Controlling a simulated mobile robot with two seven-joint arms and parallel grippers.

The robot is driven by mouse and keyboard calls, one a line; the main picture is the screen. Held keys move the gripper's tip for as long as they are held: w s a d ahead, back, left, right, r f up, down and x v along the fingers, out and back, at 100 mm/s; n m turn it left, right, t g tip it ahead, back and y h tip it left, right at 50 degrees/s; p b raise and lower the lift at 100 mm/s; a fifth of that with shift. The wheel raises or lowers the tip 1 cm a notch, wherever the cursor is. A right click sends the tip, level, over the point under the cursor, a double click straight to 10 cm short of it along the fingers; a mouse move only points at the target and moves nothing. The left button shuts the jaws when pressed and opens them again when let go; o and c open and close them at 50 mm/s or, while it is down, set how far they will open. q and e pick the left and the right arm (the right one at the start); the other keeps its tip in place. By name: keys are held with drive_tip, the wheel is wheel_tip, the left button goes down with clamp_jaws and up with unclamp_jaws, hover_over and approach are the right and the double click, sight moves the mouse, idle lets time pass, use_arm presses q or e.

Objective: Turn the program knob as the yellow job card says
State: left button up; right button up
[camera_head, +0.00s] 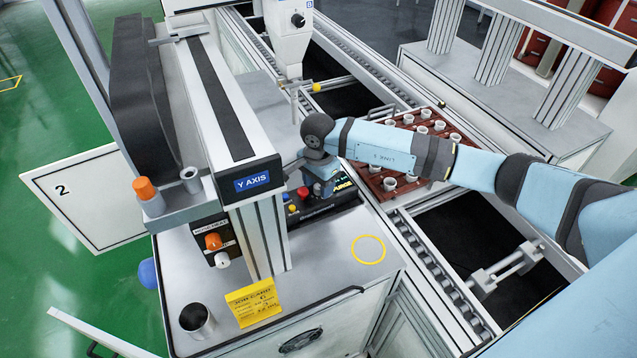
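The yellow job card (253,302) stands on the front of the grey worktop; its heading reads as a job card, but the smaller lines are too small to read. A dark control panel (343,198) with a lit display reading "PURGE" lies behind the Y-axis post. Red, yellow and blue controls show at its left end. My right gripper (320,190) points down over the panel, largely hidden by its own wrist. Its fingertips are not clear, and I cannot tell whether it touches anything. The program knob is not clearly visible there. My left gripper is out of view.
The Y-axis gantry (252,182) stands left of the panel. A metal cup (197,321) stands near the front left. A brown tray (381,179) with several small pots sits on the conveyor, partly under my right arm.

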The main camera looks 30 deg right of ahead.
sight(318, 186)
drive_tip(key=shift+r, duration=0.1)
wheel_tip(318, 186, up, 14)
drive_tip(key=b, duration=0.1)
drive_tip(key=shift+b, duration=0.4)
drive_tip(key=shift+f, duration=0.2)
